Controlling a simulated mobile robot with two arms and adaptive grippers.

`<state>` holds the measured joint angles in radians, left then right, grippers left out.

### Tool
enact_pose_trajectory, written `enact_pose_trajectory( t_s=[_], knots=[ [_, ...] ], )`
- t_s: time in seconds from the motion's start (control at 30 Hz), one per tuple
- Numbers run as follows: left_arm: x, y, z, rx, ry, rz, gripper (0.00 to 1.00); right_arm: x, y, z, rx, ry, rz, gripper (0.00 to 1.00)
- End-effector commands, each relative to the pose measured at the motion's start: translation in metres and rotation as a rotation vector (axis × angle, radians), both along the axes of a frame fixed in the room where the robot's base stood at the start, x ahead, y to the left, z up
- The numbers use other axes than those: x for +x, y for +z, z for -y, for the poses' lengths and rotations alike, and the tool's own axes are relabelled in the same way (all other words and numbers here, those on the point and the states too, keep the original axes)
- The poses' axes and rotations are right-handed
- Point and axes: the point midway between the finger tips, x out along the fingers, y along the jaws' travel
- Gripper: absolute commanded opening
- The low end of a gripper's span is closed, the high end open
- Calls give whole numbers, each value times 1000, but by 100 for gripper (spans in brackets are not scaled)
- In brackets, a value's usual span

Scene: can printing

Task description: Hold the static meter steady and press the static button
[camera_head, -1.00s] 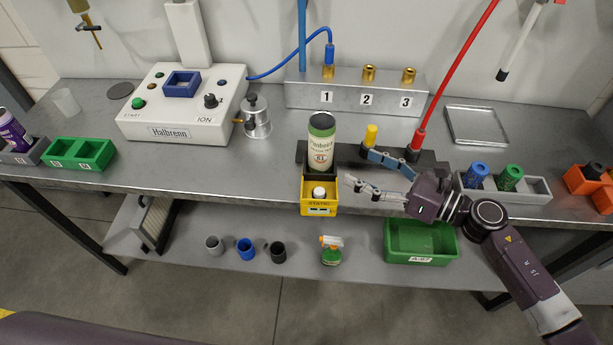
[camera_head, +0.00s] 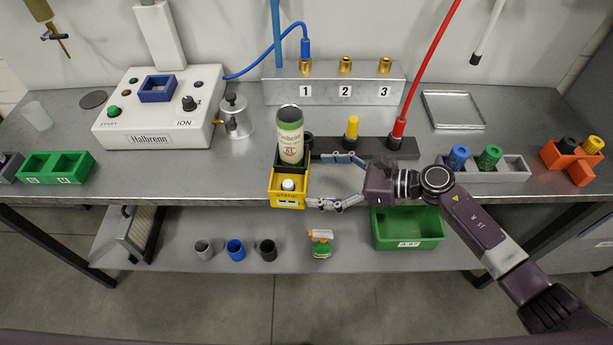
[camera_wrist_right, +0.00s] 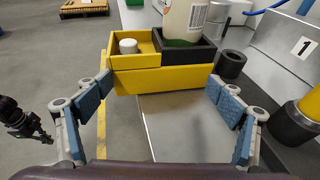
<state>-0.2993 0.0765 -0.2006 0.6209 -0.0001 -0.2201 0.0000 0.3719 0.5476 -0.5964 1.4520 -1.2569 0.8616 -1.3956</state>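The static meter (camera_head: 288,201) is a yellow box at the table's front edge, with a white round button in its front tray and a dark socket behind. A green-and-white can (camera_head: 290,138) stands in the dark socket. The meter also shows in the right wrist view (camera_wrist_right: 165,80), with the white button (camera_wrist_right: 128,46) at upper left. My right gripper (camera_head: 313,180) is open just right of the meter, its fingers pointing at its side. In the right wrist view its blue finger pads (camera_wrist_right: 160,98) are spread wide, with nothing between them. My left gripper is out of view.
A black rack (camera_head: 372,149) with yellow and red plugs stands close behind my right gripper. A grey holder (camera_head: 510,168) is at right. Free table lies left of the meter.

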Motion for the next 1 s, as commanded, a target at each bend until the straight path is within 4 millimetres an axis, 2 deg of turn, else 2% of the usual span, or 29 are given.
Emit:
enact_pose_trajectory(
  t_s=[0.03,0.23,0.63,0.67,0.73,1.0],
  knots=[
    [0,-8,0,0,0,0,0,4,-8,-5,-4,-5,5,78],
    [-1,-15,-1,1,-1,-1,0,9,-11,-19,-4,-8,4,78],
    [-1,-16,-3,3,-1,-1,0,11,-11,-23,-5,-11,4,78],
    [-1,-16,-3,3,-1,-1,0,11,-11,-23,-5,-11,4,86],
    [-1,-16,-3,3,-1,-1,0,11,-11,-23,-5,-11,4,78],
    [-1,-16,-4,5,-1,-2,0,11,-11,-23,-5,-12,4,74]
  ],
)
